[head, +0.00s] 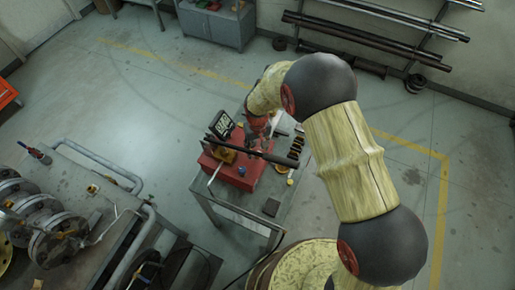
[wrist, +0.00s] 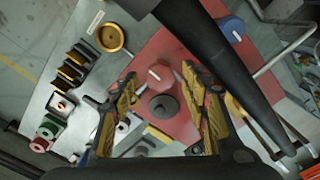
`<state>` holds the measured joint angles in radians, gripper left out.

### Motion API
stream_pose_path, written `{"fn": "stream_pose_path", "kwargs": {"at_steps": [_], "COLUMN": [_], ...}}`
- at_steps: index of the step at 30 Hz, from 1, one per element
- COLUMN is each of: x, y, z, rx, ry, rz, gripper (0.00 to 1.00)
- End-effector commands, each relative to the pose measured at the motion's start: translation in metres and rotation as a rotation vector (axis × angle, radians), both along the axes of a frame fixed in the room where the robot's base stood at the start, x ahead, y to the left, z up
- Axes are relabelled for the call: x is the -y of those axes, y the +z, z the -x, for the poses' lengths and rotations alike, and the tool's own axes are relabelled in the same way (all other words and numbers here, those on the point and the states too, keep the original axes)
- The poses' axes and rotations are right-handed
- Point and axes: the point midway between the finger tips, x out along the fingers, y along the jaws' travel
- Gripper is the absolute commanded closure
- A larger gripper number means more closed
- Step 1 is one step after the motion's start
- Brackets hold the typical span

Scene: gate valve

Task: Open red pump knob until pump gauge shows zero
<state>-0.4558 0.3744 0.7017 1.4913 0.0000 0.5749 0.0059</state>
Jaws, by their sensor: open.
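The red pump (head: 262,164) sits on a grey metal table, and its red top (wrist: 195,42) fills the middle of the wrist view. The red knob (wrist: 160,75) stands up from that top, with a dark round disc (wrist: 163,106) just below it in the picture. My gripper (wrist: 160,74) is open, with one yellow finger on each side of the knob. I cannot tell whether either finger touches it. The pump gauge (head: 221,124) is a dark display with pale digits, too small to read. In the head view my arm's end hides the knob.
A long black bar (wrist: 236,75) crosses close to the right finger; it also shows in the head view (head: 252,152). A blue knob (wrist: 232,28) sits on the pump. A brass dish (wrist: 110,37) and black blocks lie on the table (wrist: 78,20) to the left.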

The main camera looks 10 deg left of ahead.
Motion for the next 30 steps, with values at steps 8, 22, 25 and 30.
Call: {"fn": "stream_pose_path", "kwargs": {"at_steps": [8, 22, 25, 30], "x": [0.0000, 0.0000, 0.0000, 0.0000], "y": [-0.0022, -0.0019, -0.0019, -0.0019], "z": [-0.0002, -0.0001, -0.0001, -0.0001], "rx": [0.001, 0.001, 0.001, 0.001], "ry": [0.000, 0.000, 0.000, 0.000], "rz": [0.000, 0.000, 0.000, 0.000], "gripper": [0.54, 0.80, 0.85, 0.95]}}
